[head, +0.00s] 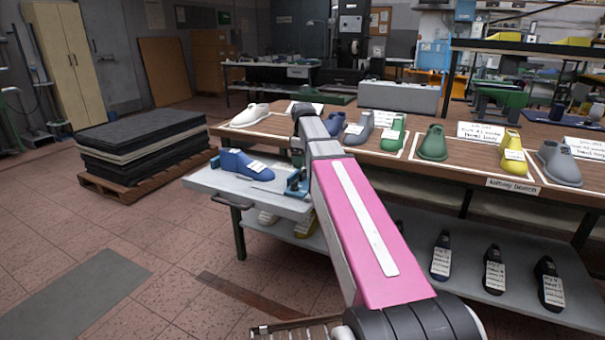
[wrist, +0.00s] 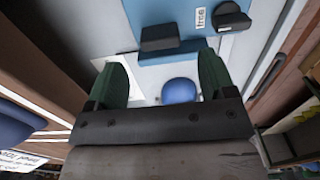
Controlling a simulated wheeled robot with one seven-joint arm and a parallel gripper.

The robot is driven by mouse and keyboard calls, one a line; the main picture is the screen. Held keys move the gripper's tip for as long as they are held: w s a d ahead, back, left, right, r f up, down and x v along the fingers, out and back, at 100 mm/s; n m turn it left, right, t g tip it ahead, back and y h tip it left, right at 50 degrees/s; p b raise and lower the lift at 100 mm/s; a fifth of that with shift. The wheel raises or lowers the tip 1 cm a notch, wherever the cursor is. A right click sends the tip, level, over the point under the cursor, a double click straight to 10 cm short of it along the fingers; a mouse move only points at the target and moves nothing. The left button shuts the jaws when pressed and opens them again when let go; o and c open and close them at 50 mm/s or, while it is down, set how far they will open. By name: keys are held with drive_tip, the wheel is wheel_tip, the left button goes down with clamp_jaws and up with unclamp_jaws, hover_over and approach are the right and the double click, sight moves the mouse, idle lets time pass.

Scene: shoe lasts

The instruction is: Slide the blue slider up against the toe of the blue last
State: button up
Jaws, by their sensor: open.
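The blue last (head: 245,165) lies on the light grey fixture board at the left end of the bench in the head view, a white label on it and its toe pointing right. A blue slider-like part (head: 296,184) stands to the right of the toe, partly hidden by my arm. In the wrist view, my gripper (wrist: 160,62) is open, with nothing held between its two green fingers. A rounded blue shape (wrist: 180,91), probably the last's toe, shows between the fingers. Beyond them is a blue flat part (wrist: 185,43) with dark blocks and a white label.
The fixture board (head: 215,185) has a dark handle at its front edge. Other lasts, among them a green last (head: 433,143) and a yellow last (head: 512,155), stand along the bench. Several dark lasts are on the shelf below. The floor in front is mostly clear.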

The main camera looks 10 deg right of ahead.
sight(303, 171)
drive_tip(key=shift+f, duration=2.9)
drive_tip(key=shift+c, duration=0.3)
drive_tip(key=c, duration=1.2)
drive_tip(key=w+a, duration=0.1)
drive_tip(key=a, duration=0.1)
drive_tip(key=w+a, duration=0.4)
drive_tip(key=a, duration=0.1)
drive_tip(key=shift+w, duration=0.1)
drive_tip(key=o, duration=1.3)
drive_tip(key=shift+c, duration=0.2)
wheel_tip(303, 171, up, 11)
